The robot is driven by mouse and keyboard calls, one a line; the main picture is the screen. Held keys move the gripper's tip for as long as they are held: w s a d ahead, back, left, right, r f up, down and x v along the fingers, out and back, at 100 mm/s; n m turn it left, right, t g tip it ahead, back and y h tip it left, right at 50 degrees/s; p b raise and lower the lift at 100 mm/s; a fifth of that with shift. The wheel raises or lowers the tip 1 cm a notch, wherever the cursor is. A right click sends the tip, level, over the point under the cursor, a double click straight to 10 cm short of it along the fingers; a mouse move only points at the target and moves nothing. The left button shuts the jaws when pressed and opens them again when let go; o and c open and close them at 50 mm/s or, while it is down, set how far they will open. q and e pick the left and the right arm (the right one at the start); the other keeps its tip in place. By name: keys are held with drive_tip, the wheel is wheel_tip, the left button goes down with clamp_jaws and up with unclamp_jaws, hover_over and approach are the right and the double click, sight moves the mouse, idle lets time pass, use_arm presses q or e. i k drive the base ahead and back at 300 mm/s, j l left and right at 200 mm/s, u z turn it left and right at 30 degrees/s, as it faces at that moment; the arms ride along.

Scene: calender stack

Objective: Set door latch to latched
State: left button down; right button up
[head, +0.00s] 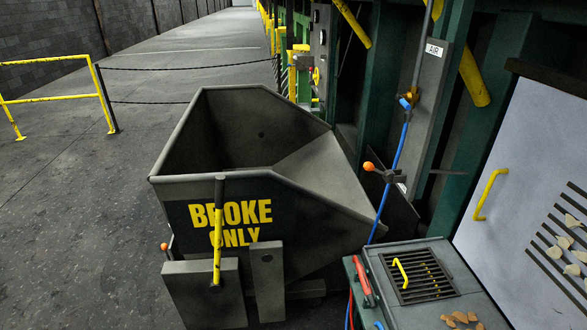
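A pale grey door panel (525,150) with a yellow handle (487,195) stands at the right edge of the head view. It has dark slots with pale scraps in them at its right side. A lever with an orange ball knob (368,166) sticks out to the left from a small bracket (397,177) on the green frame, left of the panel. I cannot tell whether this lever is the door latch or which position it is in. Neither of my grippers shows in the head view.
A grey wheeled hopper marked "BROKE ONLY" (230,222) fills the middle. A grey bench (430,305) with a grate and a red-handled tool (362,280) is at lower right. A blue hose (399,150) hangs near the lever. Open floor (70,210) lies left.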

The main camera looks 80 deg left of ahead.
sight(369, 166)
drive_tip(key=u, duration=2)
